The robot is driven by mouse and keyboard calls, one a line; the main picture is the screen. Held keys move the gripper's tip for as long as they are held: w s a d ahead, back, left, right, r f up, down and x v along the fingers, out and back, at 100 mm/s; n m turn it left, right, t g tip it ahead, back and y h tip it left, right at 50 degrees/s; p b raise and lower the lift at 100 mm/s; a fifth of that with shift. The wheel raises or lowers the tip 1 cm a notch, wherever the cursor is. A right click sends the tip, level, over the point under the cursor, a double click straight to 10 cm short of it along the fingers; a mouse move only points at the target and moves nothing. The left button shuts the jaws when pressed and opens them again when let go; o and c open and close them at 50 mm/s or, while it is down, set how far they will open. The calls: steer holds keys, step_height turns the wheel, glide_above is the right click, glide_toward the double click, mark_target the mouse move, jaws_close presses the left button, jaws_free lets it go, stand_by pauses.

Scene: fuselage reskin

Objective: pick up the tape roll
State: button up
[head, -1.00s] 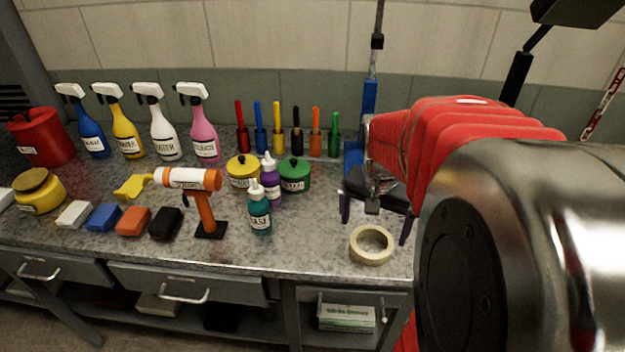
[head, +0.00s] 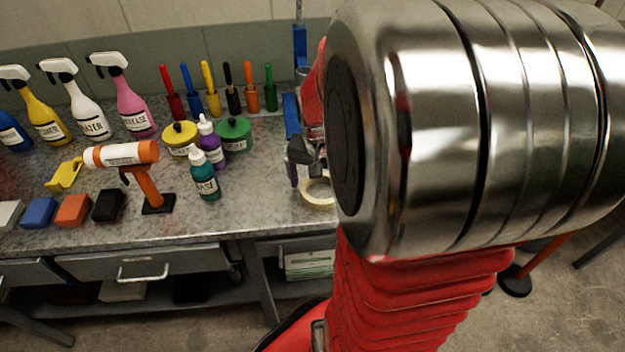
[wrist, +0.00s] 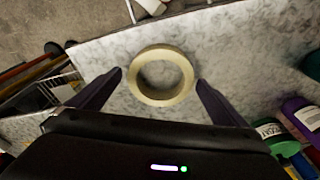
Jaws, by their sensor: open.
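The tape roll (wrist: 137,83) is a cream ring lying flat on the grey speckled bench. In the wrist view it sits between and slightly beyond the two dark fingertips of my gripper (wrist: 160,84). The fingers are apart, with a gap on each side of the roll, and hold nothing. In the head view the tape roll (head: 316,194) shows only in part, since my arm covers its right side. My gripper (head: 300,165) is mostly hidden there, with one finger visible at the roll's back left.
The bench (head: 255,205) is clear left of the roll. A teal bottle (head: 204,176), purple bottle (head: 210,142) and green pot (head: 234,134) stand to its left. An orange tool (head: 142,170) stands farther left. The bench's front edge is close to the roll.

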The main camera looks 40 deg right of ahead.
steer(key=shift+c, duration=0.2)
steer(key=c, duration=1.2)
steer(key=shift+o, duration=0.2)
steer(key=shift+r, duration=0.1)
step_height(320, 180, up, 10)
stand_by(0.4)
